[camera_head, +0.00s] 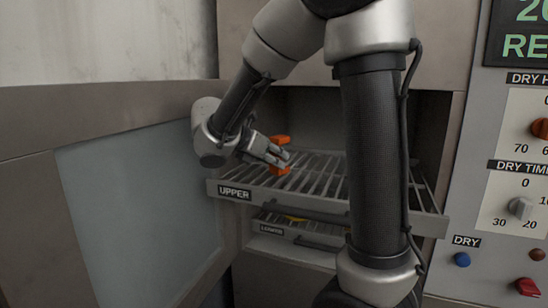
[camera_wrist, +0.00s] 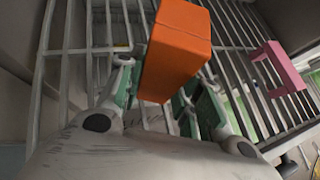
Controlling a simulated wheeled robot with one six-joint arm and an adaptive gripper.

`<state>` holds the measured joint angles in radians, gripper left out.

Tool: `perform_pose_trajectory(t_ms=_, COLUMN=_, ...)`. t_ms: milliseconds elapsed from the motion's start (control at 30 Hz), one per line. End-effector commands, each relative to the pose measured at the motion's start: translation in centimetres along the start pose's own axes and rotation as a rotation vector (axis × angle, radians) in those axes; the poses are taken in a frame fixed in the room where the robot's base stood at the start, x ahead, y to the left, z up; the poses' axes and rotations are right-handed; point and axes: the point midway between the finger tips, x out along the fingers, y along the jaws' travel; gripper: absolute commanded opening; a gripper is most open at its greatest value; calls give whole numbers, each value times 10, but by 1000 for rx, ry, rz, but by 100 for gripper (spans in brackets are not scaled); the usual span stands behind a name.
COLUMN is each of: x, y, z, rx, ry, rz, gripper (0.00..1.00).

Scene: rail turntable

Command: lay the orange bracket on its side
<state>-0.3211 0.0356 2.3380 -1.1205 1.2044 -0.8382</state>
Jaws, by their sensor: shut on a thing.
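The orange bracket (camera_head: 281,140) is at the left part of the upper wire rack (camera_head: 232,191), in the open drying cabinet. My gripper (camera_head: 272,154) reaches in from the left and is shut on the bracket. Part of the bracket shows above the fingers and part below. In the wrist view the orange bracket (camera_wrist: 177,48) is a thick block between the two green-padded fingers of my gripper (camera_wrist: 165,95), with the rack bars behind it. The fingers hide part of it, and I cannot tell whether it touches the bars.
A pink bracket (camera_wrist: 285,66) stands on the rack to the right in the wrist view. Below is a lower rack (camera_head: 272,231) with something yellow (camera_head: 295,219) on it. The open cabinet door (camera_head: 140,215) is at the left; the control panel (camera_head: 510,170) is at the right.

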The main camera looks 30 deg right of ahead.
Motion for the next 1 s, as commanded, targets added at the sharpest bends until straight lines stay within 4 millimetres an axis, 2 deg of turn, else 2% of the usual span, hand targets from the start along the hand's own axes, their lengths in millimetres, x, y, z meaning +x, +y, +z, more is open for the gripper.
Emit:
perform_pose_trajectory(t_ms=500, x=4, y=0, z=-6, rx=0, ry=-1, rz=1, gripper=0)
perform_pose_trajectory(t_ms=533, x=4, y=0, z=-6, rx=1, ry=-1, rz=1, gripper=37)
perform_pose_trajectory(t_ms=667, x=4, y=0, z=-6, rx=1, ry=0, rz=0, gripper=60)
perform_pose_trajectory(t_ms=1000, x=3, y=0, z=-7, rx=0, ry=0, rz=1, gripper=60)
